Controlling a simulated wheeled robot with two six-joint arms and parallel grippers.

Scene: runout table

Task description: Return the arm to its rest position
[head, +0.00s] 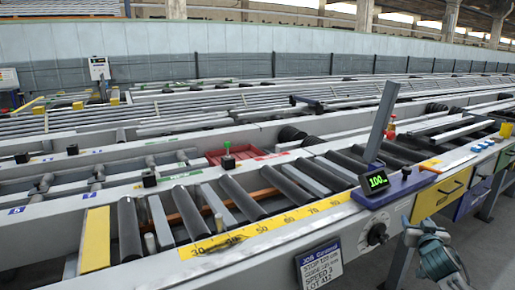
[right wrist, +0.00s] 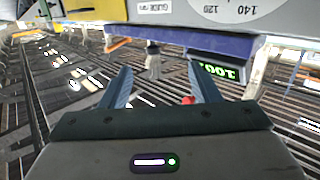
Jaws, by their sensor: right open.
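My right gripper (head: 418,236) is in front of the table's front edge in the head view, low at the right, below the yellow drawer and right of the dial (head: 377,234). In the right wrist view its two blue-grey fingers (right wrist: 163,88) stand apart with nothing held between them. The dial face (right wrist: 230,12) shows at the top of that view, beyond the fingertips. My left arm and gripper are not in view.
The runout table's rollers (head: 187,213) and yellow scale (head: 270,228) lie left of the arm. A job card (head: 320,266) hangs on the front. A green-lit display (head: 375,181) stands on the blue block (head: 395,188). A yellow drawer (head: 441,194) with a handle is close above the gripper.

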